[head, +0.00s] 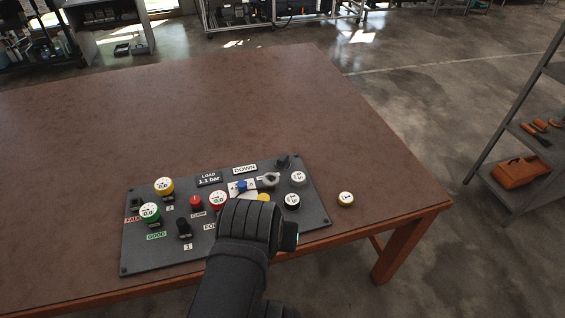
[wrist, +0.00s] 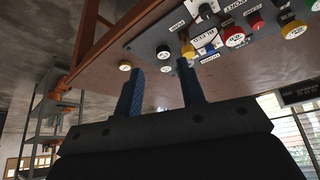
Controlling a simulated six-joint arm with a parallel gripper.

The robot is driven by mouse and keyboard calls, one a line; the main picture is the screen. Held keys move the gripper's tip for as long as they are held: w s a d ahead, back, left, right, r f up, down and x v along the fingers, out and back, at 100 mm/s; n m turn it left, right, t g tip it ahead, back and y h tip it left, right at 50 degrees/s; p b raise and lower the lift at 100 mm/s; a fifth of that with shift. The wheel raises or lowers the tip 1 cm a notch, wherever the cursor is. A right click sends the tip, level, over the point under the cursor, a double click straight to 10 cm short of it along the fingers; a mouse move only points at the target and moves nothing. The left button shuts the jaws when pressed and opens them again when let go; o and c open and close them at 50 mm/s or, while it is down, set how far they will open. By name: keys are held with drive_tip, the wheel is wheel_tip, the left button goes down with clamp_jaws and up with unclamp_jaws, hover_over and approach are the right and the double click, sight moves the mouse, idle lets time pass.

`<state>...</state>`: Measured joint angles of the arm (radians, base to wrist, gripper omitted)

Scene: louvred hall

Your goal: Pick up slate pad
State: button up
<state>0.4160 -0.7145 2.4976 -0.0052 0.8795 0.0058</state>
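A dark slate-grey panel (head: 285,222) lies on the brown table, near its front edge, covered with gauges, buttons, knobs and labels. It is the only slate-coloured flat piece I can make out; I cannot tell whether it is the pad or whether a separate pad is hidden. My gripper (head: 265,225) covers the panel's front middle in the head view, where its fingertips are hidden. In the wrist view, the two blue fingers of my gripper (wrist: 162,75) stand apart with nothing seen held between them. The panel (wrist: 150,42) shows beyond the fingertips there.
A small round white-topped piece with a brass rim (head: 345,199) sits on the table (head: 200,110) to the right of the panel. The table's left and back are clear. A grey shelf (head: 515,165) with an orange case (head: 520,172) stands on the right, off the table.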

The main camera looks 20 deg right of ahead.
drive_tip(key=o, duration=0.6)
drive_tip(key=shift+c, duration=0.2)
drive_tip(key=w+d+r+m, duration=0.1)
drive_tip(key=w+d+r, duration=0.35)
drive_tip(key=w, duration=0.25)
drive_tip(key=m+g+h, duration=0.1)
drive_tip(key=m+g, duration=0.1)
drive_tip(key=m, duration=0.1)
hover_over(283, 157)
drive_tip(key=s+a, duration=0.4)
drive_tip(key=s, duration=0.1)
wheel_tip(283, 157, down, 12)
drive_tip(key=x, duration=1.1)
drive_tip(key=w+x, duration=0.1)
drive_tip(key=x, duration=0.4)
drive_tip(key=shift+a+f, duration=0.2)
